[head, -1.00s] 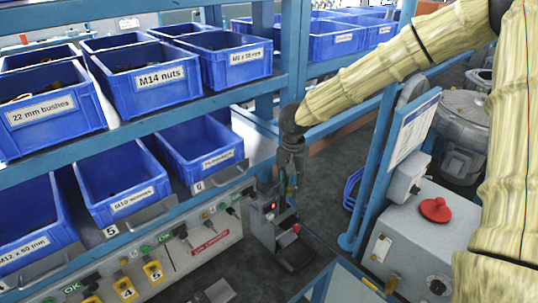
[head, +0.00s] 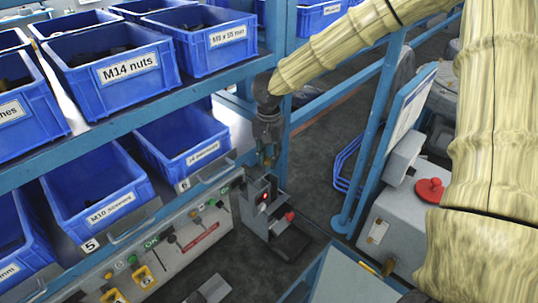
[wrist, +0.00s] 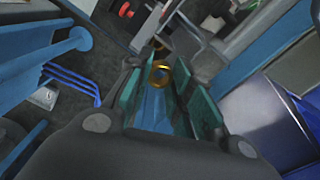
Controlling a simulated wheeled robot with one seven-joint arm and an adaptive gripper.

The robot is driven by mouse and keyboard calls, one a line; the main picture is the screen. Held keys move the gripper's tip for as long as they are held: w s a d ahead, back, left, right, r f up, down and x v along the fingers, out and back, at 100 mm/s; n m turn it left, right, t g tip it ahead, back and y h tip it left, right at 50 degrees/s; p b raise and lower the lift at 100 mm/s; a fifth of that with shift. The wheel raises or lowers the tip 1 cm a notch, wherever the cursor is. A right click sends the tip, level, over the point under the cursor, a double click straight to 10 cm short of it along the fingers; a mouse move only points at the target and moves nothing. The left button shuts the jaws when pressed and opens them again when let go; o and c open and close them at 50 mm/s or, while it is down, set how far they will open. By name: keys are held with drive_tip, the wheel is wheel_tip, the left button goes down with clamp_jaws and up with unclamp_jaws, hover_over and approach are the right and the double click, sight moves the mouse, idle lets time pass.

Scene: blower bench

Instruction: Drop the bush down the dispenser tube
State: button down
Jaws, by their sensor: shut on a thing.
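My gripper (head: 267,160) hangs fingers-down just above a grey dispenser (head: 262,200) with a red display and a red knob at its foot. In the wrist view the teal fingers of my gripper (wrist: 162,95) are shut on a brass ring-shaped bush (wrist: 161,76), its hole facing the camera. The bush is too small or hidden to make out in the head view. A second small brass glint shows just beyond it in the wrist view; I cannot tell what it is. The tube's mouth is not clear in either view.
Blue bins, among them the M14 nuts bin (head: 115,68) and the M10 bin (head: 98,190), fill the shelves at left. A blue post stands close behind my gripper. A grey box with a red button (head: 431,190) is at right. Dark floor lies between.

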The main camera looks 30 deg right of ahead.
drive_tip(key=shift+s+d+r+p, duration=0.1)
drive_tip(key=shift+s+r+p, duration=0.25)
drive_tip(key=shift+p, duration=0.1)
drive_tip(key=shift+f, duration=0.55)
drive_tip(key=shift+w+f+b, duration=0.15)
drive_tip(key=shift+f+b, duration=0.2)
drive_tip(key=shift+f, duration=0.95)
drive_tip(key=shift+f+b, duration=0.35)
drive_tip(key=shift+f, duration=0.8)
drive_tip(key=shift+p, duration=0.6)
drive_tip(key=c, duration=1.2)
unclamp_jaws()
